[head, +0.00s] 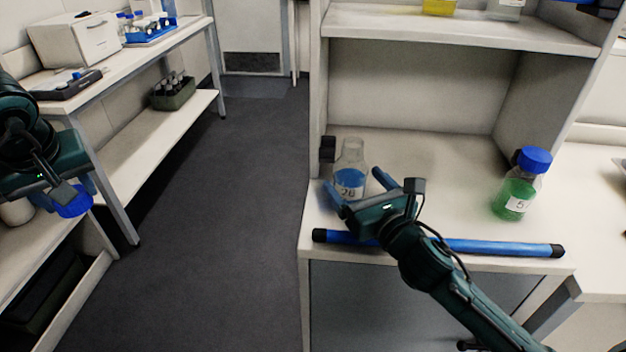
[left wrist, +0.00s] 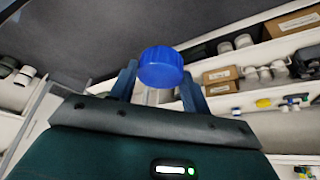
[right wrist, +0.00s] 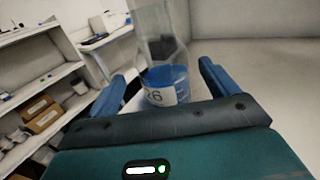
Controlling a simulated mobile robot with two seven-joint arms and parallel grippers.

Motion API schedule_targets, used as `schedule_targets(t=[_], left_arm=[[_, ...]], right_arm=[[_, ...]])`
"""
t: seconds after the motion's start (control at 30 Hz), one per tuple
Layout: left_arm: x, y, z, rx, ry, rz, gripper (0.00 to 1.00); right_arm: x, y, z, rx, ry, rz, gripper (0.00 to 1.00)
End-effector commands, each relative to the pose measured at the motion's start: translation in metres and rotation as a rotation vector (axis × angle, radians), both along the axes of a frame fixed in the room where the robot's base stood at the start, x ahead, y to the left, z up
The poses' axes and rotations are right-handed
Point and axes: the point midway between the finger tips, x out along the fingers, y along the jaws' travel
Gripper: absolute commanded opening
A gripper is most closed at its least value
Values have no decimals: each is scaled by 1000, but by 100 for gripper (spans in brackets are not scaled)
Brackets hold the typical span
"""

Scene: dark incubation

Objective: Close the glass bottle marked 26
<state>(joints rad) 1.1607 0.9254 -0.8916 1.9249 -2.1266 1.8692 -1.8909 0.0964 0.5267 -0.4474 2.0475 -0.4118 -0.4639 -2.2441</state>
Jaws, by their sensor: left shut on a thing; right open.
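The glass bottle marked 26 (head: 351,158) stands upright and uncapped on the bench of the shelf unit, with blue liquid inside. In the right wrist view the bottle (right wrist: 167,83) stands between the fingers, its label partly readable. My right gripper (head: 354,179) is open, its fingers pointing at the bottle from the front; I cannot tell whether they touch it. My left gripper (left wrist: 157,76) is shut on a blue cap (left wrist: 161,66), held far to the left of the bottle; the cap (head: 74,203) also shows at the left of the head view.
A capped bottle with green liquid (head: 514,198) stands at the right of the bench. A blue bar (head: 500,248) runs along the front edge. A small black object (head: 327,148) is behind the bottle. An upper shelf (head: 450,30) overhangs the back. The bench middle is clear.

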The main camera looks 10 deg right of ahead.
Motion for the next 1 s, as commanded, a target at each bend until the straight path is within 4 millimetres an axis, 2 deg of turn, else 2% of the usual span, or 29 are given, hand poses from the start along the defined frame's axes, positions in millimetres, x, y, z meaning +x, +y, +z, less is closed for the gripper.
schedule_targets(t=[0.07, 0.3, 0.43, 0.8, 1.0], left_arm=[[0, 0, 2, 0, 0, 0, 26], [0, 0, 9, 0, 0, 0, 26], [0, 0, 10, 0, 0, 0, 26], [0, 0, 10, 0, 0, 0, 26], [0, 0, 10, 0, 0, 0, 26]], right_arm=[[3, 0, 1, 1, -1, -1, 86], [38, 5, 3, 3, 1, -2, 86], [49, 9, 2, 1, 0, 0, 86], [51, 9, 2, 0, 1, 1, 86], [51, 9, 2, 0, 1, 0, 70]])
